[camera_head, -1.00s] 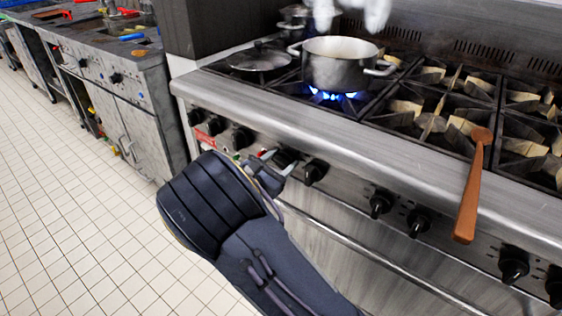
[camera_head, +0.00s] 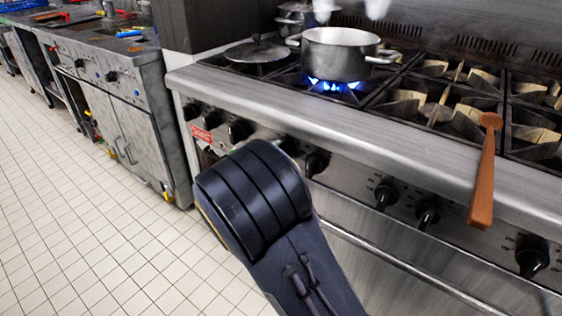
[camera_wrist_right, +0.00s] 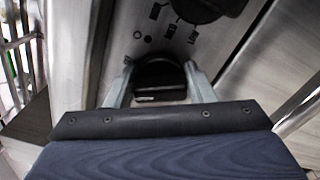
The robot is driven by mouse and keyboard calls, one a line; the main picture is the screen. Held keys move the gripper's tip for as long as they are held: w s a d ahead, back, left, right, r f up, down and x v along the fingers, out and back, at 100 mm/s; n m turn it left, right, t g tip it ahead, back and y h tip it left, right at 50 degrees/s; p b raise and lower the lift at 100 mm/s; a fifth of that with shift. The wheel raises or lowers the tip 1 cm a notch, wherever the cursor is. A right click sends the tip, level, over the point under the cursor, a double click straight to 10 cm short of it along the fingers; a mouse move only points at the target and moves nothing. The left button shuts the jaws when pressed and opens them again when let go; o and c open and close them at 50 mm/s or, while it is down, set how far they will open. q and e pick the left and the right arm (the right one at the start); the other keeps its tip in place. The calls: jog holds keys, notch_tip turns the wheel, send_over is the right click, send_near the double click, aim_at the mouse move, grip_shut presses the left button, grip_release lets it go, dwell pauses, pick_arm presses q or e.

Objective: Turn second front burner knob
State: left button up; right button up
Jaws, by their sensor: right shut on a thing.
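My right gripper (camera_wrist_right: 160,74) shows in the right wrist view, with one grey finger on each side of a black stove knob (camera_wrist_right: 160,78). It is shut on this knob. In the head view my right wrist hides the fingers and most of the knob area. Other black knobs on the stove front show there, such as one to the left (camera_head: 240,130) and one just to the right (camera_head: 316,163) of the hidden spot. I cannot tell how far the held knob is turned. My left gripper is not in view.
A steel pot (camera_head: 338,55) stands over a lit blue flame (camera_head: 333,86). A lidded pan (camera_head: 257,54) is left of it. A wooden utensil (camera_head: 484,180) lies across the stove's front edge. A rail (camera_head: 400,262) runs below the knobs. Tiled floor (camera_head: 90,230) is open at left.

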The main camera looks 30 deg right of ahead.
jog(key=m+b, duration=0.1)
jog(key=m, duration=0.1)
jog(key=m+b, duration=0.1)
jog(key=b, duration=0.1)
jog(key=shift+f+m, duration=0.35)
jog(key=shift+m, duration=0.05)
jog(key=shift+r+m+b, duration=0.1)
jog(key=shift+m+b, duration=0.6)
jog(key=shift+b, duration=0.15)
jog(key=o, duration=0.9)
jog(key=shift+r, duration=0.1)
jog(key=shift+s+a, duration=0.2)
jog(key=shift+a, duration=0.3)
jog(key=p+v, duration=0.1)
jog(key=v, duration=0.5)
jog(key=shift+s+a+p, duration=0.15)
jog(key=shift+a+p, duration=0.15)
jog(key=shift+p, duration=0.1)
